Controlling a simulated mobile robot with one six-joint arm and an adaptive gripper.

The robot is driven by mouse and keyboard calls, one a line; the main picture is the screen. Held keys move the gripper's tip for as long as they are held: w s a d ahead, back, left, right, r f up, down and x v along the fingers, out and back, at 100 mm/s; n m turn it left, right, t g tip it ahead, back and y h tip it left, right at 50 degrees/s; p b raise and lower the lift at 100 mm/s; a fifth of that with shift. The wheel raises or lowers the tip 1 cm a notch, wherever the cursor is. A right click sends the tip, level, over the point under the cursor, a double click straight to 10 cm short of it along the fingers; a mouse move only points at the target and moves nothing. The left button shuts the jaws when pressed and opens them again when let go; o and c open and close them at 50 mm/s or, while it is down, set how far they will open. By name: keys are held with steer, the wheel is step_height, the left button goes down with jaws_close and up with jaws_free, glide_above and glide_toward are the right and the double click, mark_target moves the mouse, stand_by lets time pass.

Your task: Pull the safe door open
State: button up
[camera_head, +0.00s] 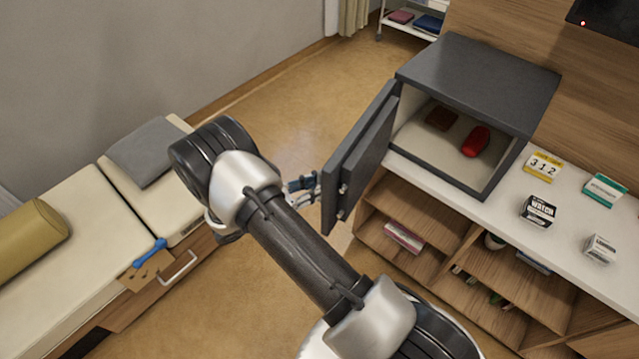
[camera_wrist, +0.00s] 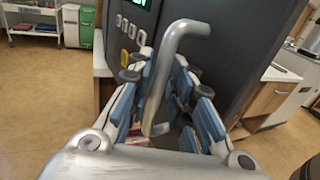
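The dark grey safe (camera_head: 478,78) stands on the white-topped cabinet. Its door (camera_head: 360,160) is swung wide open to the left on the hinge side, and the inside shows. A red object (camera_head: 475,141) and a brown object (camera_head: 441,118) lie inside. My gripper (camera_head: 303,184) is at the outer face of the door, partly hidden by my arm. In the wrist view, the grey bar handle (camera_wrist: 164,82) lies between the blue-padded fingers of my gripper (camera_wrist: 164,72), which are drawn in close on both sides of it. The door's keypad and green display (camera_wrist: 140,4) show behind.
Small boxes (camera_head: 539,210) stand on the cabinet top (camera_head: 500,216) right of the safe. Open shelves (camera_head: 440,255) lie below the door. A padded bed (camera_head: 75,250) is at left. Floor (camera_head: 300,110) is clear between bed and safe.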

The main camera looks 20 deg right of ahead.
steer(key=a, duration=1.2)
steer(key=shift+s, duration=0.4)
